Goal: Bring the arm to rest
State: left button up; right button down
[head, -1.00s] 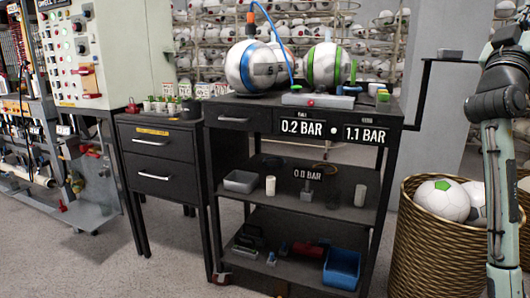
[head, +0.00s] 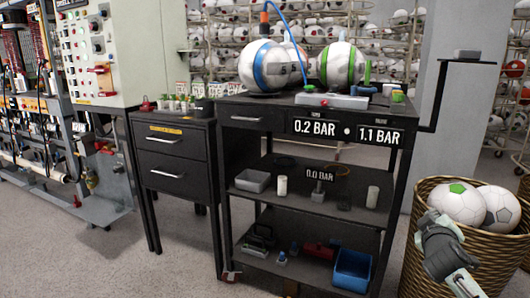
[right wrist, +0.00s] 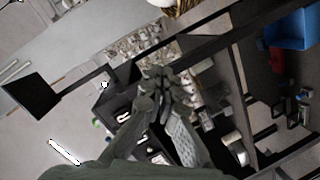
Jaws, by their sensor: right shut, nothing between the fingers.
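My right gripper (head: 434,220) is low at the right of the head view, in front of the wicker basket (head: 410,270) that holds soccer balls (head: 458,204). It is shut and empty. In the right wrist view its closed fingers (right wrist: 160,78) show against the black shelving, clear of it. I cannot tell from the head view whether the gripper touches the basket. My left gripper is not in view.
A black cart (head: 250,204) stands in the middle with a blue-striped ball (head: 262,66) and a green-striped ball (head: 341,64) on top. A drawer cabinet (head: 178,180) and a control panel (head: 95,45) stand to its left. The front-left floor is clear.

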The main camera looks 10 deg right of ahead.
jog(key=s+a+f+n+g+y, duration=0.1)
jog(key=s+a+f+g+y, duration=0.15)
jog(key=s+f, duration=0.7)
jog(key=s+a+f+g+y, duration=0.1)
jog(key=s+a+f+g, duration=0.35)
jog(key=f, duration=0.75)
jog(key=s+a+f+n+g+y, duration=0.1)
jog(key=s+a+f+y, duration=0.1)
jog(key=s+f, duration=0.85)
jog(key=s+a+f+m+y, duration=0.1)
jog(key=a+f, duration=0.2)
jog(key=a, duration=0.5)
jog(key=s+a+f+m+g+y, duration=0.1)
jog(key=a+f+y, duration=0.1)
jog(key=a, duration=0.7)
jog(key=shift+s+f+m, duration=0.2)
jog(key=shift+f+m, duration=0.2)
